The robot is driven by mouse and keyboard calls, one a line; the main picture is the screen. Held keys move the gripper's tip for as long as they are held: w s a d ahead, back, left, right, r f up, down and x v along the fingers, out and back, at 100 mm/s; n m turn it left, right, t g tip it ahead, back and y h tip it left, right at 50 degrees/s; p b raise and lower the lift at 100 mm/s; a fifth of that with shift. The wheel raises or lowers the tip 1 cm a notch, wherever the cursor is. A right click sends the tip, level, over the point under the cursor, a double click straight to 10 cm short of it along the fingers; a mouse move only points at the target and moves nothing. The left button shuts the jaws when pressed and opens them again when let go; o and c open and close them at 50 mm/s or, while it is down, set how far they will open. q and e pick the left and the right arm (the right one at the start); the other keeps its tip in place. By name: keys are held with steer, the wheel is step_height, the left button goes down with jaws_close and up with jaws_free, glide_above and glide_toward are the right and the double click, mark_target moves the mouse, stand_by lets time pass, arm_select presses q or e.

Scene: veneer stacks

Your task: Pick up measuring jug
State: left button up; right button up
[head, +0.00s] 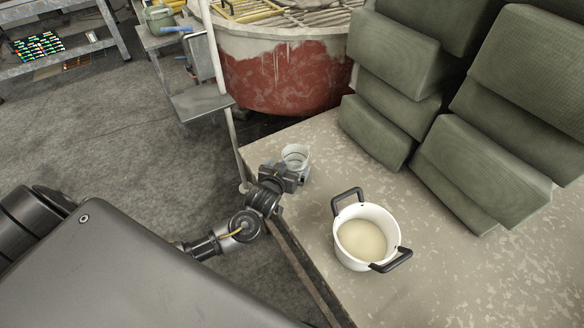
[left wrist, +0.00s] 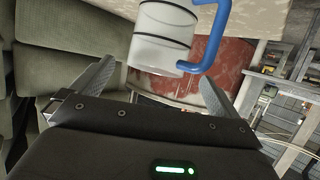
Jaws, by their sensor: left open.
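The measuring jug (head: 295,154) is a small pale, clear-walled jug near the table's left edge. In the left wrist view the jug (left wrist: 160,42) shows dark bands and a blue handle (left wrist: 210,42) on its right side. My left gripper (head: 290,176) is just on the near side of the jug and partly covers its lower part in the head view. In the left wrist view the two fingers of the gripper (left wrist: 155,82) are spread and empty, with the jug ahead of them. My right gripper is in neither view.
A white pot (head: 346,226) with two black handles and pale contents stands to the right on the speckled table (head: 470,270). Green padded blocks (head: 480,170) are stacked behind it. A large red-and-white tub (head: 285,80) stands beyond the table. The table's front right is clear.

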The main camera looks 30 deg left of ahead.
arm_select(q)
steer(key=shift+w+f, duration=0.15)
steer(key=shift+w, duration=0.6)
steer(key=p+x, duration=0.1)
steer(key=x, duration=0.3)
steer(key=shift+w+f, duration=0.1)
steer(key=shift+f, duration=0.05)
steer(key=c, duration=1.3)
steer(key=shift+o, duration=0.2)
